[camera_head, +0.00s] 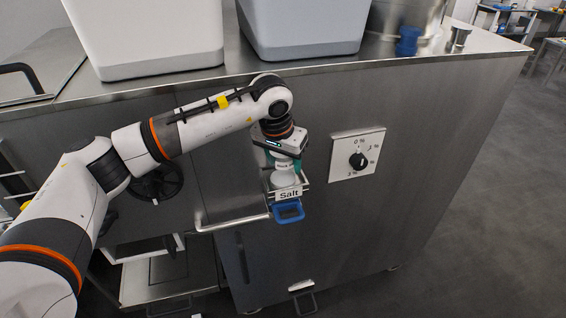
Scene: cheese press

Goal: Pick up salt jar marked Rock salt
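The salt jar (284,180) is a small, pale jar standing upright in a small holder on the front of the steel machine. A small label on its upper part seems to read Rock salt, but it is too small to be sure. The holder (289,195) carries a tag reading Salt and has a blue handle below it. My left gripper (283,163) points down over the jar, with teal fingers on either side of its upper part. I cannot tell whether the fingers touch it. My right gripper is not in view.
A dial (358,158) with percent marks sits on the machine front to the right. A black handwheel (160,182) is behind my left arm. The floor at right is clear.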

